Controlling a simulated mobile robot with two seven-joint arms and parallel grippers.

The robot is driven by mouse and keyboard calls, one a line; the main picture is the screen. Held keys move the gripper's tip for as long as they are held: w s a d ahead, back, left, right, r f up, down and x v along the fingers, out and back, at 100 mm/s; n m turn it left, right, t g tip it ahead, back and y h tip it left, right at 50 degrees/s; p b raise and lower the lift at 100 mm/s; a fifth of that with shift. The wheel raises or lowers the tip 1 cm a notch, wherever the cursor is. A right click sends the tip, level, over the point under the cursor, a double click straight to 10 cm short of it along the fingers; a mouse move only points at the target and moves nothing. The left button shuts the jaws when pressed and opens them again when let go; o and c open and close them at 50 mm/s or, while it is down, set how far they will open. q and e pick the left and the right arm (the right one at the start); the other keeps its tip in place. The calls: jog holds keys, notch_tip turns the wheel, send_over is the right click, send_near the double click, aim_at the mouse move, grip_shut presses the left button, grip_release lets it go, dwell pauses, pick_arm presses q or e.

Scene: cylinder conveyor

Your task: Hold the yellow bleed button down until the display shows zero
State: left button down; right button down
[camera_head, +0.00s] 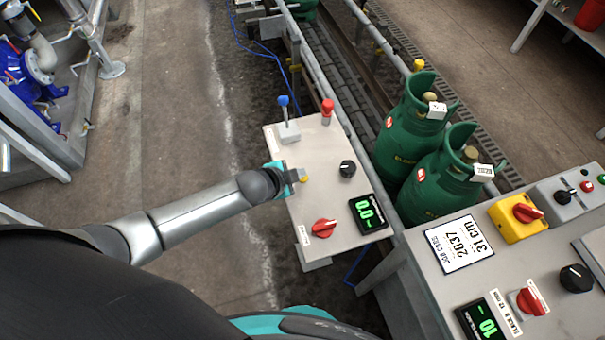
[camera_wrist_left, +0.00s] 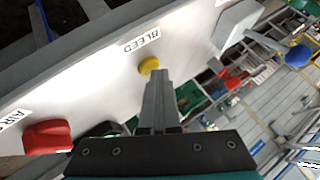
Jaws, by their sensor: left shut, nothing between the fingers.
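The yellow bleed button (camera_head: 304,179) sits on the left edge of the grey control panel (camera_head: 322,160). In the left wrist view the button (camera_wrist_left: 149,65) is beside a BLEED label (camera_wrist_left: 141,42). My left gripper (camera_head: 297,175) is shut and empty, its fingertips right at the button. In the left wrist view the shut fingers (camera_wrist_left: 157,78) partly overlap the button's lower edge. I cannot tell whether they press it or how deep it sits. The panel's display (camera_head: 367,213) shows green digits that read 0.0. My right gripper is not in view.
The panel also carries a blue-tipped lever (camera_head: 284,108), a red knob (camera_head: 327,108), a black knob (camera_head: 347,169) and a red switch (camera_head: 323,228). Green cylinders (camera_head: 440,185) stand on the conveyor to the right. A second panel (camera_head: 420,262) stands at lower right.

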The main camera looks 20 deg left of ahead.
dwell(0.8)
pick_arm(q)
jog(key=shift+r+p, duration=0.85)
jog(key=shift+p, duration=0.1)
notch_tip(320, 180, up, 5)
jog(key=p, duration=0.5)
jog(key=shift+r, duration=0.1)
jog(key=shift+d, duration=0.15)
